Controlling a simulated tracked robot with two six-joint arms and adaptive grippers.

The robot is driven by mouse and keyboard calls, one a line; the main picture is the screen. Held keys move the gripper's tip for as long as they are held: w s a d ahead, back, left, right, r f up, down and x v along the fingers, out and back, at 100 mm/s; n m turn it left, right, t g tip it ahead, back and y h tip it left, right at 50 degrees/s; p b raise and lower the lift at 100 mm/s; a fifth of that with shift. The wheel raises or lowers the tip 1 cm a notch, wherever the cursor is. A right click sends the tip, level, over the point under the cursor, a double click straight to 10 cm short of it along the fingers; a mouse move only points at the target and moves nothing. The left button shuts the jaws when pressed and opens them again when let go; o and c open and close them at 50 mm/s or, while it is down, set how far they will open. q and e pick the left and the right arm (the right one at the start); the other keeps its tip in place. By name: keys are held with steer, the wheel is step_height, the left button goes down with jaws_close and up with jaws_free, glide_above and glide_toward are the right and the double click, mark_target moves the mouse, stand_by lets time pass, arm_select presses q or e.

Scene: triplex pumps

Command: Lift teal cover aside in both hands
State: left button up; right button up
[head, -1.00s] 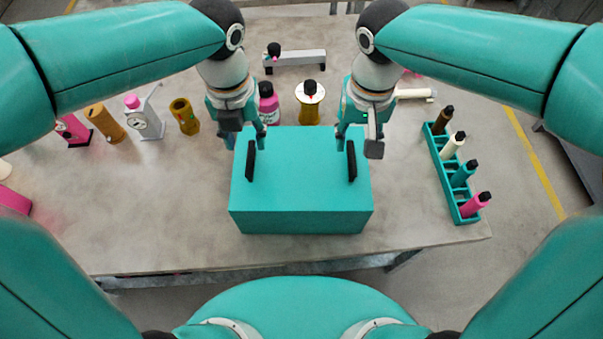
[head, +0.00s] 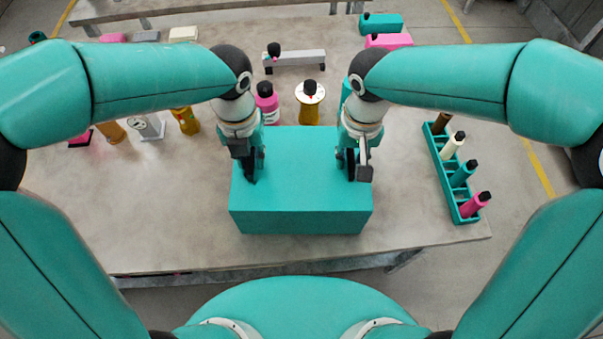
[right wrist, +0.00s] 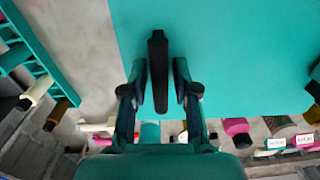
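The teal cover (head: 300,190) is a box standing on the table, with two black handles on its top. My left gripper (head: 250,178) is down at the left handle, which it mostly hides; whether its fingers are open or shut cannot be seen. My right gripper (head: 357,176) is at the right handle. In the right wrist view, the black handle (right wrist: 158,72) stands between the two fingers of my right gripper (right wrist: 160,88), with narrow gaps on both sides. The teal cover (right wrist: 225,50) fills the upper part of that view.
The grey table (head: 120,220) is clear left of the cover. A teal rack (head: 445,180) with several bottles stands to the right. Behind the cover are a pink bottle (head: 267,100), a gold-and-white part (head: 310,105) and a grey bar stand (head: 300,60).

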arm_select(q)
jaws_close()
arm_select(e)
jaws_close()
steer(key=shift+f, duration=0.1)
arm_select(q)
steer(key=shift+r, duration=0.2)
